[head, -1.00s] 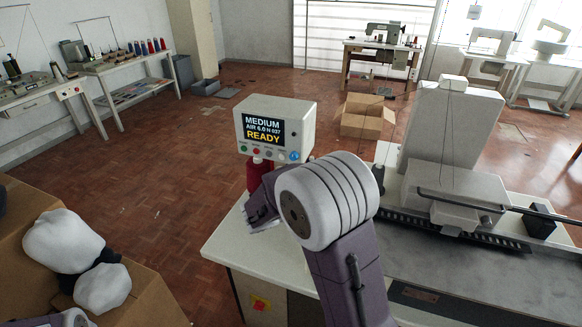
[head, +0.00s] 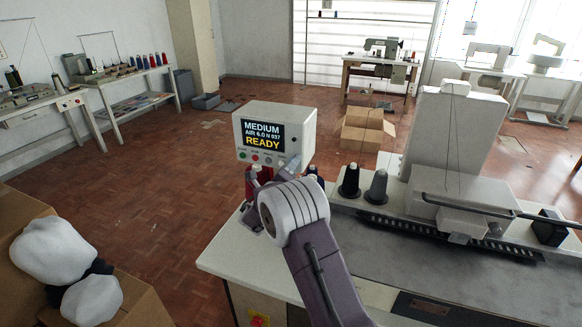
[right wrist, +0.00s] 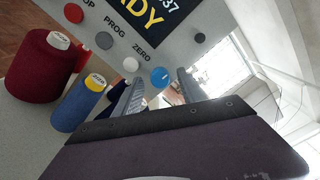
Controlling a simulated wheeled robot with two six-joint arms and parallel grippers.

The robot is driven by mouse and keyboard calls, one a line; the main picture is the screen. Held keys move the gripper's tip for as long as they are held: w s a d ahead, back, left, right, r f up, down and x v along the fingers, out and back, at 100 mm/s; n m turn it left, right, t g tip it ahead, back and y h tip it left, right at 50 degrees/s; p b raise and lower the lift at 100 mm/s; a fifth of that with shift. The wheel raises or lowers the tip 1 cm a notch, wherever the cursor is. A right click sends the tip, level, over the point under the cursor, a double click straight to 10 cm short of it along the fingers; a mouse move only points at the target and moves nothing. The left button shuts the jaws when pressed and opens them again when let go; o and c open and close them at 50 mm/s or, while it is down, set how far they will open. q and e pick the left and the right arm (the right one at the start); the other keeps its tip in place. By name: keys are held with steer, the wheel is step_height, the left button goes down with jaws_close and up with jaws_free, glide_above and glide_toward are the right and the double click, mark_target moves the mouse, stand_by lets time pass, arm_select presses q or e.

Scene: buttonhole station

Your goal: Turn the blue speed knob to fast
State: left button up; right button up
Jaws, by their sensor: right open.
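The control box (head: 306,124) stands on the machine table, its screen (head: 263,135) reading MEDIUM and READY. The blue knob (right wrist: 160,77) sits on its panel, beside the ZERO button (right wrist: 131,64). In the head view my gripper hides most or all of the knob. My right gripper (right wrist: 159,86) is open, with one finger on each side of the knob in the right wrist view; I cannot tell whether they touch it. A light grey fingertip of the right gripper (head: 293,162) shows at the box's lower right corner. My left gripper is not in view.
Thread cones stand close by: a dark red one (right wrist: 45,65), a blue one (right wrist: 80,103), a black one (head: 350,181) and a grey one (head: 376,187). The sewing machine (head: 445,140) is to the right. A cardboard box with white bundles (head: 52,248) is at lower left.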

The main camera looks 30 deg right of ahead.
steer(key=shift+w+d, duration=0.1)
steer(key=shift+d, duration=0.05)
jaws_close()
steer(key=shift+f+m+b, duration=0.15)
steer(key=shift+m+b, duration=11.55)
steer(key=shift+b, duration=1.15)
